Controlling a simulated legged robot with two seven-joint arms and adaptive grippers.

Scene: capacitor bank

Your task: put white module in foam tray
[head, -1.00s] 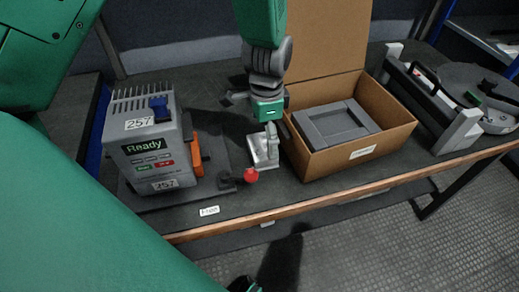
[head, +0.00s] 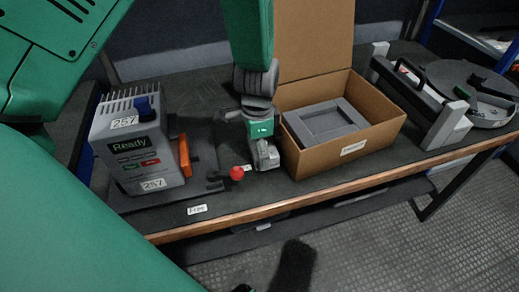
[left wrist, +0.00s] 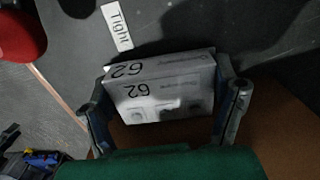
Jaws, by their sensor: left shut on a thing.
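The white module (left wrist: 160,88), a boxy block marked 62, sits between the two fingers of my left gripper (left wrist: 165,105) in the left wrist view. In the head view my left gripper (head: 264,152) points down just left of the cardboard box and is shut on the module. There the module is mostly hidden by the fingers, and I cannot tell its height over the table. The grey foam tray (head: 296,122), with a rectangular recess, lies inside the open cardboard box (head: 345,150). My right gripper is not in view.
A grey "Ready" unit (head: 135,150) with an orange part stands at left. A red knob (head: 237,173) is left of my left gripper and shows in the left wrist view (left wrist: 20,35). The box's raised flap (head: 315,40) stands behind. A round grey device (head: 460,85) is at right.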

